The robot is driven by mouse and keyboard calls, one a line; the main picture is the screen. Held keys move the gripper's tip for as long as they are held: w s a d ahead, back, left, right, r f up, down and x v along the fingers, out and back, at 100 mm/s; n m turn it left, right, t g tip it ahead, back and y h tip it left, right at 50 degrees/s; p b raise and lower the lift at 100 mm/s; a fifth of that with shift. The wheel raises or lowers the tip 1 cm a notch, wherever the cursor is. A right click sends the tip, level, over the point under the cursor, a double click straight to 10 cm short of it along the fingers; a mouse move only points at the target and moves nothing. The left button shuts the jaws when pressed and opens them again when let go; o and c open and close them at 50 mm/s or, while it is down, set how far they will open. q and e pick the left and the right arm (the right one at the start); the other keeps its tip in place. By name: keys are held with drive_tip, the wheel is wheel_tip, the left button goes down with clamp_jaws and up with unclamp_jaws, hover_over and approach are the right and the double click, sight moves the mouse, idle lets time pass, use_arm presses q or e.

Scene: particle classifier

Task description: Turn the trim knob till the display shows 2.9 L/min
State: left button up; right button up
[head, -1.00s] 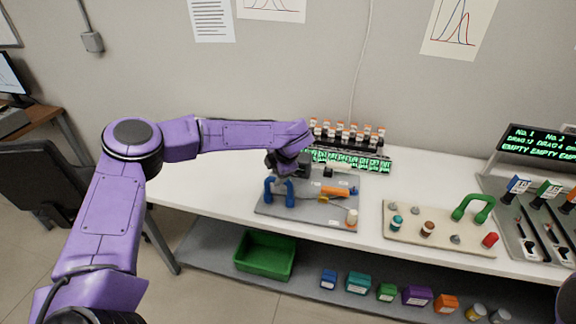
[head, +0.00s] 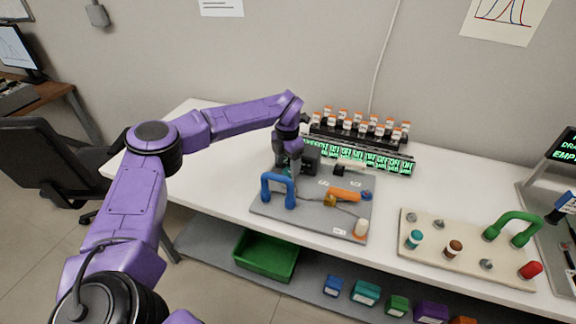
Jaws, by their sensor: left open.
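My left gripper (head: 290,168) points down over the back left of a grey board (head: 315,222) on the white table, just behind a blue handle (head: 278,189) and beside a black box (head: 312,156). Its fingertips are small and partly hidden, and I cannot tell whether they touch anything. I cannot pick out the trim knob for sure; the gripper covers part of that area. A row of small green-lit displays (head: 375,160) stands behind the board; the digits are too small to read. My right gripper is out of view.
Several orange-capped bottles (head: 360,122) stand in a rack behind. A beige board (head: 465,253) with a green handle (head: 512,228) is at right. A green bin (head: 265,255) sits below.

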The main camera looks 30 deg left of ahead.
use_arm(q)
drive_tip(key=shift+f, duration=1.2)
drive_tip(key=c, duration=1.1)
drive_tip(key=shift+f+n+b, duration=0.2)
drive_tip(key=shift+n+b, duration=0.2)
drive_tip(key=shift+b, duration=0.15)
drive_tip(key=shift+r, duration=0.1)
drive_tip(key=shift+r+n, duration=0.1)
drive_tip(key=shift+n, duration=0.2)
drive_tip(key=o, duration=1.1)
